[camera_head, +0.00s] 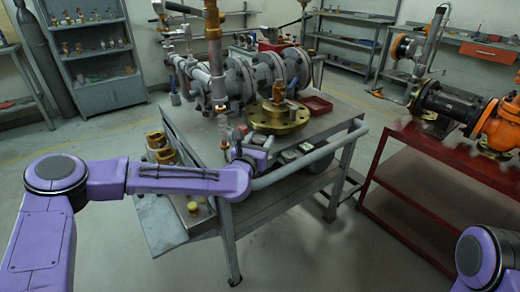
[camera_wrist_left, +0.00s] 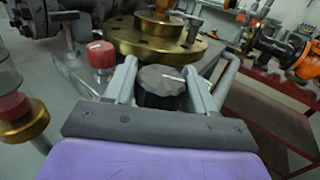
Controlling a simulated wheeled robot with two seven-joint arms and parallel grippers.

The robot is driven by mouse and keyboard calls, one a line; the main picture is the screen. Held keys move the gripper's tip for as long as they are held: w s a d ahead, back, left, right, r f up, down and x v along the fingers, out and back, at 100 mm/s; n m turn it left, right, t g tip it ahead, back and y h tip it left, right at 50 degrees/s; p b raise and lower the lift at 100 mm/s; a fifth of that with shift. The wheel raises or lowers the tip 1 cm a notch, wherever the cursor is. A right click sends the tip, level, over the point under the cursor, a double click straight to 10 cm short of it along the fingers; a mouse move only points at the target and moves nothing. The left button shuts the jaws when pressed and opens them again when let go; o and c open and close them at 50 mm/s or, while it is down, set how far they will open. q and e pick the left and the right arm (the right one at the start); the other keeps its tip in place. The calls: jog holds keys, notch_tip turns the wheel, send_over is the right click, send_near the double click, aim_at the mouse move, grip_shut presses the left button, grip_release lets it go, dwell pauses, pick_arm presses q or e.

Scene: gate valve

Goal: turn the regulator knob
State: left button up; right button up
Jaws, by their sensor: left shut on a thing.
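The regulator knob (camera_wrist_left: 161,86) is dark and faceted, with a white mark on its top. In the left wrist view it sits between the two grey fingers of my left gripper (camera_wrist_left: 162,88), which is shut on it from both sides. In the head view my left gripper (camera_head: 252,150) is at the front edge of the grey workbench (camera_head: 330,112); the knob is too small and covered to make out clearly there. My right gripper is out of view; only a purple part of my right arm shows at the lower right.
A brass flange (camera_head: 278,117) lies just beyond the gripper, with grey pipework (camera_head: 235,80) behind it. A red-capped part (camera_wrist_left: 100,55) stands left of the fingers. A red table (camera_head: 425,170) with an orange valve (camera_head: 500,124) is on the right. Open floor lies in front.

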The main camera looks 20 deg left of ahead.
pick_arm(q)
jog(key=shift+f+m+h+b, duration=0.1)
jog(key=shift+m+h+b, duration=0.7)
jog(key=shift+h, duration=0.5)
jog(key=o, duration=0.9)
jog(key=shift+o, duration=0.2)
jog(key=shift+s, duration=0.1)
jog(key=s+a+b, duration=0.1)
jog(key=s+a, duration=0.1)
jog(key=s, duration=0.8)
jog(key=shift+s, duration=0.2)
